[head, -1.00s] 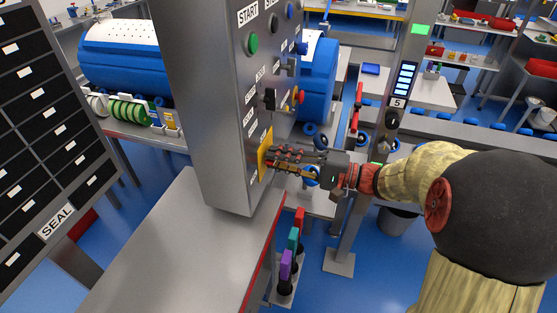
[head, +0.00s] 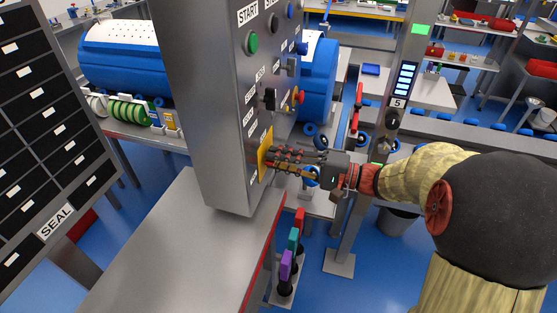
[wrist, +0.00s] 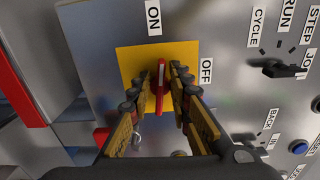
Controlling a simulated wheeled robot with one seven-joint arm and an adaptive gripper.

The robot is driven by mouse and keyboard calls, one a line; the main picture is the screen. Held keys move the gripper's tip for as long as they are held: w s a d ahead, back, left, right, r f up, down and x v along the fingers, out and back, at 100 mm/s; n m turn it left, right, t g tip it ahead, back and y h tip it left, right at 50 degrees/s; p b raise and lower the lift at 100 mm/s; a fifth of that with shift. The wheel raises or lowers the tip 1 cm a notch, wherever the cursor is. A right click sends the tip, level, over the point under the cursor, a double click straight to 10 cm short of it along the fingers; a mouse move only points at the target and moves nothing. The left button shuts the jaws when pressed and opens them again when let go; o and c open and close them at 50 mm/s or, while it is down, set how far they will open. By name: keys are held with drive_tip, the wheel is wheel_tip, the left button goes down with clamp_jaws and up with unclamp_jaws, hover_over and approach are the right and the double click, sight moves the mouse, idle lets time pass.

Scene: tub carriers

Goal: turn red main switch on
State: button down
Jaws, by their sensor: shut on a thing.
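The red main switch (wrist: 161,82) is a narrow red handle with a white line, on a yellow plate (wrist: 128,62). In the wrist view, it lies upright in the picture, with its white-lined end toward the ON label (wrist: 153,17). The OFF label (wrist: 206,72) is to its right. My gripper (wrist: 161,76) is shut on the handle, with one finger on each side. In the head view, my gripper (head: 274,160) reaches from the right to the yellow plate (head: 265,155) low on the grey cabinet (head: 212,130); the handle is hidden there by the fingers.
Above the plate, the panel carries a black selector (head: 269,99), a red knob (head: 299,97) and a green button (head: 253,43). A grey post (head: 385,150) stands close to my wrist. A bare grey table (head: 180,255) lies in front of the cabinet.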

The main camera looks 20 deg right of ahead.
drive_tip(key=shift+f, duration=0.3)
drive_tip(key=c, duration=2)
unclamp_jaws()
drive_tip(key=shift+o, duration=1.3)
drive_tip(key=shift+r, duration=0.15)
drive_tip(key=shift+d, duration=0.1)
drive_tip(key=v, duration=1.2)
